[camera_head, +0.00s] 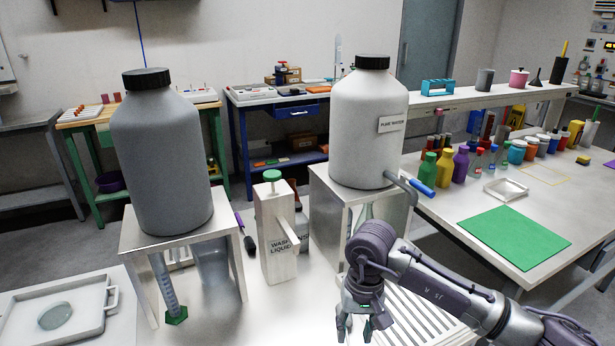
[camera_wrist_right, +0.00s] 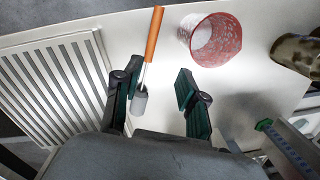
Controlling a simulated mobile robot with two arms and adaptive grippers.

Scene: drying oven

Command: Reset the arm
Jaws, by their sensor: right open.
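My right gripper (camera_head: 354,328) hangs low over the white worktop at the lower middle of the head view, fingers pointing down. In the right wrist view its two dark green fingers (camera_wrist_right: 158,95) are apart, with nothing held between them. An orange-handled tool (camera_wrist_right: 152,40) with a grey end lies close beside the left finger there; I cannot tell whether they touch. My left gripper is in neither view.
A slotted drain rack (camera_head: 410,305) lies beside my right arm. A green mat (camera_head: 514,237) and several small bottles (camera_head: 444,166) occupy the right table.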

